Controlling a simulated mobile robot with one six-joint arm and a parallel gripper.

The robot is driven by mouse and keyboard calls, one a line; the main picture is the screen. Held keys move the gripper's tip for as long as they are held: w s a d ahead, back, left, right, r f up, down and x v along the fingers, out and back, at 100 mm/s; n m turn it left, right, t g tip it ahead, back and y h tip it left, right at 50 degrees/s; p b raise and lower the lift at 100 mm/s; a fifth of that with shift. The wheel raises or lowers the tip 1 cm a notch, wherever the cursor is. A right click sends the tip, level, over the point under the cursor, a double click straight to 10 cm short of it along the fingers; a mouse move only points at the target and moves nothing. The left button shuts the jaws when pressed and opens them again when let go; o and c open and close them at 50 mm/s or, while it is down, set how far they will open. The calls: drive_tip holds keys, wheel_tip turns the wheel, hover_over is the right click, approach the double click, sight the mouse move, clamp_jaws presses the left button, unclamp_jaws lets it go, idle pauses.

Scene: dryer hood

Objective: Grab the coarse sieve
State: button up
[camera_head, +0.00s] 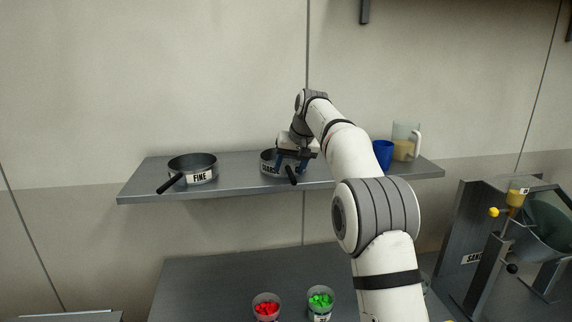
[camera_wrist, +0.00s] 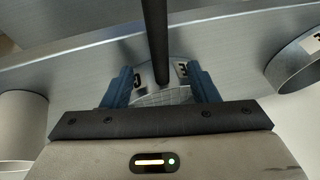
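The coarse sieve (camera_head: 267,164) stands on the wall shelf, a grey round pan with a partly hidden label and a black handle (camera_head: 291,175) pointing toward me. My gripper (camera_head: 296,158) is over its front side, covering part of the rim and label. In the wrist view, the two blue fingers of my gripper (camera_wrist: 161,88) are apart. The black handle (camera_wrist: 155,40) runs between them, with a visible gap on each side. The sieve's mesh and label pieces (camera_wrist: 163,88) show between and beyond the fingers.
The sieve labelled FINE (camera_head: 201,178) stands to the left on the shelf (camera_head: 235,184). A blue cup (camera_head: 383,153) and a clear jug (camera_head: 405,142) stand to the right. Cups of red (camera_head: 266,308) and green pieces (camera_head: 320,301) are on the lower table. Shelf between the sieves is clear.

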clamp_jaws()
idle(0.3)
drive_tip(key=shift+r, duration=0.1)
idle(0.4)
